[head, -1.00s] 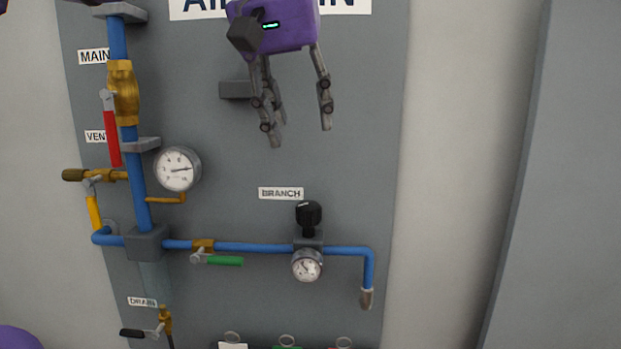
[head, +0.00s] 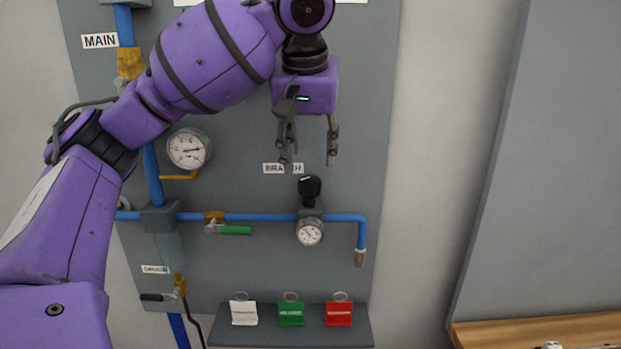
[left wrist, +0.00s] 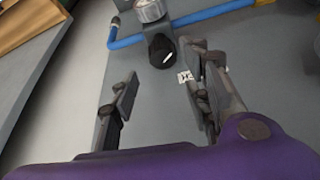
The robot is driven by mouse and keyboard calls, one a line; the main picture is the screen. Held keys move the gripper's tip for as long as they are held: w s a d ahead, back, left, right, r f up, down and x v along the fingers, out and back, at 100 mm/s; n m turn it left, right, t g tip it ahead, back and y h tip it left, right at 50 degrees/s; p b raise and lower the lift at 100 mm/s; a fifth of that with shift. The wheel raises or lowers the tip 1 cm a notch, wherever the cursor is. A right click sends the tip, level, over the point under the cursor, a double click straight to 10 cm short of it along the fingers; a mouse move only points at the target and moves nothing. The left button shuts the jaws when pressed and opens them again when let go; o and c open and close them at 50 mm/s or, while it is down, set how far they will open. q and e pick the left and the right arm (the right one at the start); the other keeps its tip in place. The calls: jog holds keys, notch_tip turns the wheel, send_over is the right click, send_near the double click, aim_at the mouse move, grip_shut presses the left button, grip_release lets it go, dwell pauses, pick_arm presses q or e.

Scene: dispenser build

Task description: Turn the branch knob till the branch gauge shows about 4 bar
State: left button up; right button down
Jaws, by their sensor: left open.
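The black branch knob (head: 309,188) stands on top of the regulator on the blue branch pipe, below the BRANCH label (head: 283,168). The branch gauge (head: 310,232) is a small round white dial just under it; its reading is too small to tell. My left gripper (head: 309,163) is open and empty, fingers pointing down, just above the knob and apart from it. In the left wrist view the knob (left wrist: 161,50) appears beyond the fingertips, between their lines, with part of the gauge (left wrist: 150,10) at the top edge. My right gripper is not in view.
A larger gauge (head: 188,149) is on the main pipe at left. A green-handled valve (head: 235,230) sits on the branch pipe. White, green and red tags (head: 339,314) stand on a shelf below. My left arm hides the panel's left part.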

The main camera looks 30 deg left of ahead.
aim_at(312, 179)
pick_arm(q)
jog(key=x, duration=0.7)
jog(key=shift+f, duration=0.15)
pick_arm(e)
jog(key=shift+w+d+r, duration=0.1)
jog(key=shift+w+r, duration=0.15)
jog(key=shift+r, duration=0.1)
pick_arm(q)
jog(key=shift+c, duration=0.4)
jog(key=shift+s, duration=0.1)
jog(key=c, duration=0.8)
jog(key=shift+c, duration=0.8)
jog(key=shift+n, duration=0.4)
